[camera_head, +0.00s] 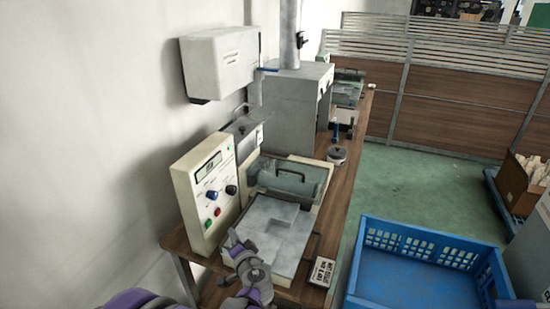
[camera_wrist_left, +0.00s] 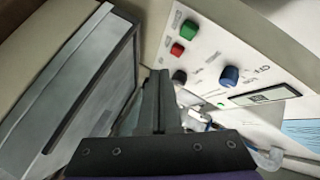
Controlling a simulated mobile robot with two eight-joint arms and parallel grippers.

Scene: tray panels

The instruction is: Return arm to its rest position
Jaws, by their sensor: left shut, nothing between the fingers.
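My left arm (camera_head: 258,285), grey and purple, reaches in from the lower left in the head view. Its gripper (camera_head: 234,243) is at the front left corner of the grey tray panel (camera_head: 262,225) of a bench machine, beside the control panel (camera_head: 209,191). In the left wrist view the dark fingers (camera_wrist_left: 160,95) are shut together and empty. They point between a grey framed panel (camera_wrist_left: 85,90) on the left and the control panel (camera_wrist_left: 225,70) with green, red, black and blue knobs. Whether the fingers touch either cannot be told. My right gripper is not in view.
The machine's raised lid (camera_head: 290,178) has a dark handle. A small printed sign (camera_head: 321,271) lies at the bench's front right corner. A blue crate (camera_head: 425,245) stands right of the bench. A white dispenser (camera_head: 220,63) hangs on the left wall. Green floor (camera_head: 400,185) is open behind the crate.

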